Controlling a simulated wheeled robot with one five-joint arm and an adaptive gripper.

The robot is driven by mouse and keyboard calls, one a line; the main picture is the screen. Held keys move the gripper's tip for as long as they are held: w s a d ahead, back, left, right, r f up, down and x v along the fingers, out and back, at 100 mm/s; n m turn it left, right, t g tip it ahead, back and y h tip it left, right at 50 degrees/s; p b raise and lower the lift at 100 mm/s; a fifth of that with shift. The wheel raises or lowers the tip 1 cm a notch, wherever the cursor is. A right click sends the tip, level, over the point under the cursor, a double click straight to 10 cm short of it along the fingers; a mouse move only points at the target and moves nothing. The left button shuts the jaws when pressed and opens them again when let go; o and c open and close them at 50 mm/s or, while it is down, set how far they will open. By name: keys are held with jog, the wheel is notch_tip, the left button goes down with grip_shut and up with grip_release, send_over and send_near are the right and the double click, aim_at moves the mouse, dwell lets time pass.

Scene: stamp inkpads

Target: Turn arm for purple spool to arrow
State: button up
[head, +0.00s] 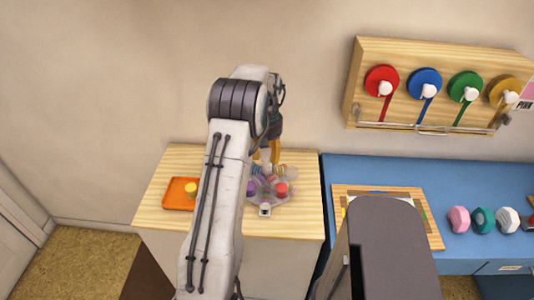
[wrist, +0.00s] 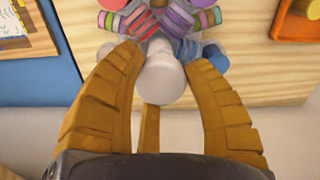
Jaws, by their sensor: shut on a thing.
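A pale grey carousel (head: 266,198) with several coloured spools stands on the wooden cabinet top. A purple spool (head: 251,188) is at its left and a red spool (head: 282,188) at its right. A small white block with a dark mark (head: 265,210) sits at its front; I cannot tell whether this is the arrow. My gripper (head: 265,163) is over the back of the carousel. In the wrist view, its brown fingers (wrist: 168,65) are shut on a rounded whitish arm end (wrist: 163,78). Striped spools (wrist: 180,22) lie just beyond it. My arm hides part of the cabinet.
An orange tray (head: 174,203) with a yellow spool (head: 191,189) is left of my arm. A blue bench (head: 385,172) with a wooden board (head: 432,230) is at the right. A wall rack (head: 350,110) holds coloured tape reels above it. The cabinet's front right is clear.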

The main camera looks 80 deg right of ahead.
jog(key=c, duration=0.5)
jog(key=shift+a+f+n, duration=0.1)
jog(key=shift+n, duration=0.4)
jog(key=shift+f+n, duration=0.1)
jog(key=shift+n, duration=2.2)
jog(key=shift+a+n, duration=0.1)
jog(key=shift+n, duration=0.7)
jog(key=o, duration=1.3)
